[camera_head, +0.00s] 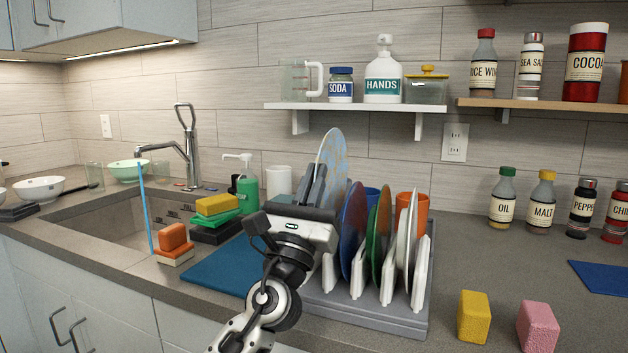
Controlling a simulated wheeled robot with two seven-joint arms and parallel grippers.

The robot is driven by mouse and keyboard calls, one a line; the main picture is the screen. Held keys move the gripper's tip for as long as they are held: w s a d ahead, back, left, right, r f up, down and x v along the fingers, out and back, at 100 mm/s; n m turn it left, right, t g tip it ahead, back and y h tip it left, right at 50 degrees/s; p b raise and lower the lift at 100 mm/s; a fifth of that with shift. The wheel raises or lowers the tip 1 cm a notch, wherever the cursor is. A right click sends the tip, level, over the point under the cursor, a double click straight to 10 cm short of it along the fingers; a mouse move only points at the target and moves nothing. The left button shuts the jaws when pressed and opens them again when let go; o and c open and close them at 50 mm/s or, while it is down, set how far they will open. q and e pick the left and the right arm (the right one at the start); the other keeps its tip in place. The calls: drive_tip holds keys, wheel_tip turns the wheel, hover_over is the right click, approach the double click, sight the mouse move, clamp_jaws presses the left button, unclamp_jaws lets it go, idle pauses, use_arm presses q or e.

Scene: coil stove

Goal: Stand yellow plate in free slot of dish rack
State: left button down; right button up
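My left gripper (313,186) is shut on a pale blue plate with yellowish mottling (335,158), the only plate showing yellow. The plate stands upright, nearly edge-on, over the left part of the dish rack. The grey dish rack (385,323) has white pegs. Its slots hold a dark blue plate (353,232), a green and orange plate (378,235) and a white plate (405,235). My gripper and wrist hide the rack's left end and the held plate's lower edge, so I cannot tell whether it touches the rack. My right gripper is out of view.
A blue mat (222,268) lies left of the rack, beside the sink (125,225). Sponges (217,206) sit behind the mat. An orange cup (412,206) stands behind the rack. Yellow (474,317) and pink (538,327) blocks stand to its right. A shelf (355,105) hangs above.

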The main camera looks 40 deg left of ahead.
use_arm(q)
drive_tip(key=shift+f+b, duration=1.3)
drive_tip(key=shift+f, duration=0.3)
wheel_tip(320, 180, down, 2)
drive_tip(key=shift+f+b, duration=0.15)
drive_tip(key=shift+b, duration=1)
drive_tip(key=shift+f+b, duration=1.45)
drive_tip(key=shift+f, duration=0.05)
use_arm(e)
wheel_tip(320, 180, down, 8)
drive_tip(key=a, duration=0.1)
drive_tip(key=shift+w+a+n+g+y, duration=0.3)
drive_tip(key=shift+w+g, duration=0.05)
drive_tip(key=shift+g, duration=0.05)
use_arm(q)
drive_tip(key=c, duration=1.5)
unclamp_jaws()
drive_tip(key=shift+c, duration=0.2)
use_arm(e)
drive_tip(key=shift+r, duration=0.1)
use_arm(q)
drive_tip(key=shift+f, duration=0.1)
